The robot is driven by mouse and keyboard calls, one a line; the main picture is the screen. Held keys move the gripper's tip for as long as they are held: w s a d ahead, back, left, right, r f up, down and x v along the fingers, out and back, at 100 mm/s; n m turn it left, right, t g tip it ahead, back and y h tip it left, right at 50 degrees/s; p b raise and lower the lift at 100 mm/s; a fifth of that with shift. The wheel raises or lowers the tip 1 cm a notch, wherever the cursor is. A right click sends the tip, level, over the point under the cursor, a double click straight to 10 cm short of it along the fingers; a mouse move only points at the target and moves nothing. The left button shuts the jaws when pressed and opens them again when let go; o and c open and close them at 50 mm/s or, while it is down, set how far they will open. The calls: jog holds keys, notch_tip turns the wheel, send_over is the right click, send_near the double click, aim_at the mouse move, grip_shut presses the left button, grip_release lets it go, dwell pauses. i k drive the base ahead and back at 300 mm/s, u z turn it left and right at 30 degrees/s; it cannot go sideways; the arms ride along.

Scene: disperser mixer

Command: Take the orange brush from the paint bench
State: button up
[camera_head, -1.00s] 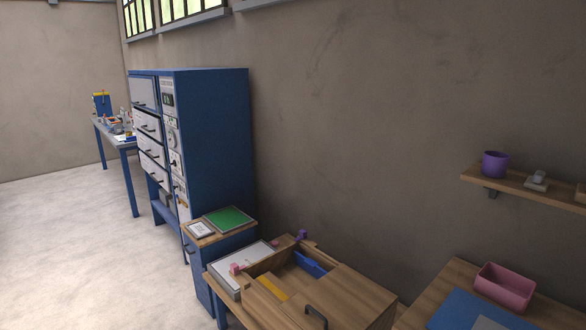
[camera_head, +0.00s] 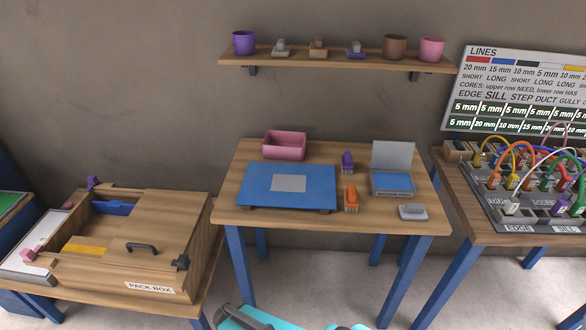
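A small orange brush (camera_head: 351,199) stands on the right half of a wooden table (camera_head: 240,214) with blue legs, just right of a blue mat (camera_head: 262,186). A similar purple brush (camera_head: 347,162) is behind it, and a grey block-like item (camera_head: 412,212) lies to its right, near the front right corner. No label marks this table as the paint bench. My gripper is not visible; only a teal and grey part, which seems to be mine, shows at the bottom edge.
On the table are a pink tray (camera_head: 284,145) and a blue pad (camera_head: 392,182) with an upright grey panel behind. A shelf (camera_head: 290,58) with cups hangs above. A wooden pack box (camera_head: 140,235) stands left; a cable board (camera_head: 535,190) stands right. Floor shows below the table.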

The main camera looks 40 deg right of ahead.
aim_at(350, 198)
jog(key=z, duration=1.1)
jog(key=k, duration=0.95)
jog(key=z, duration=0.45)
jog(key=i, duration=0.95)
